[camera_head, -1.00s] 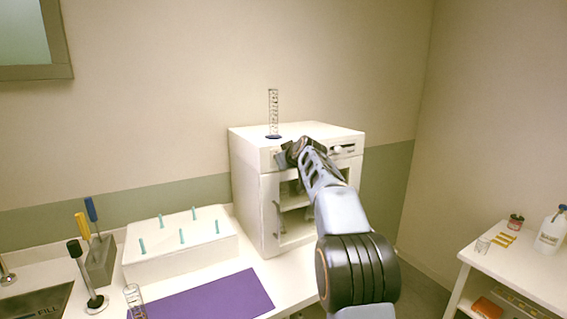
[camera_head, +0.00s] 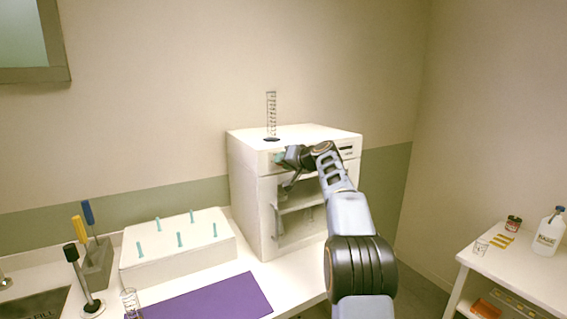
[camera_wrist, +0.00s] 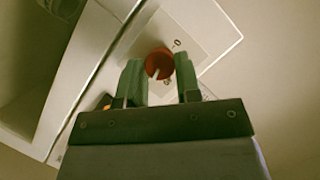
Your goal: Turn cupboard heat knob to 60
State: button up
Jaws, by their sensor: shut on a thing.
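The white cupboard (camera_head: 248,195) stands on the counter, its front partly covered by my arm. In the head view my gripper (camera_head: 284,158) is at the left part of its upper front panel and hides the knob there. In the wrist view the round red heat knob (camera_wrist: 159,61) sits between the two fingers of my gripper, which is shut on it. A pale pointer line on the knob points toward the lower left of the picture. Printed marks show on the panel around it, one like a 0; the setting is too small to read.
A glass cylinder (camera_head: 271,115) stands on the cupboard top. A white rack with teal pegs (camera_head: 150,262) and a purple mat (camera_head: 225,300) lie to the left and front. A side table (camera_head: 520,275) with a bottle (camera_head: 549,232) stands at right.

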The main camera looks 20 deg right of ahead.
jog(key=shift+f+m+y, duration=0.15)
jog(key=shift+m+y, duration=0.55)
jog(key=shift+m, duration=0.5)
jog(key=o, duration=0.9)
jog(key=shift+d, duration=0.1)
jog(key=b+v, duration=0.1)
jog(key=v, duration=0.3)
jog(key=b+v, duration=0.2)
jog(key=v, duration=0.3)
jog(key=b+v, duration=0.1)
jog(key=v, duration=0.3)
jog(key=shift+s+d+f+b, duration=0.15)
jog(key=shift+s+b, duration=0.15)
jog(key=shift+s, duration=0.1)
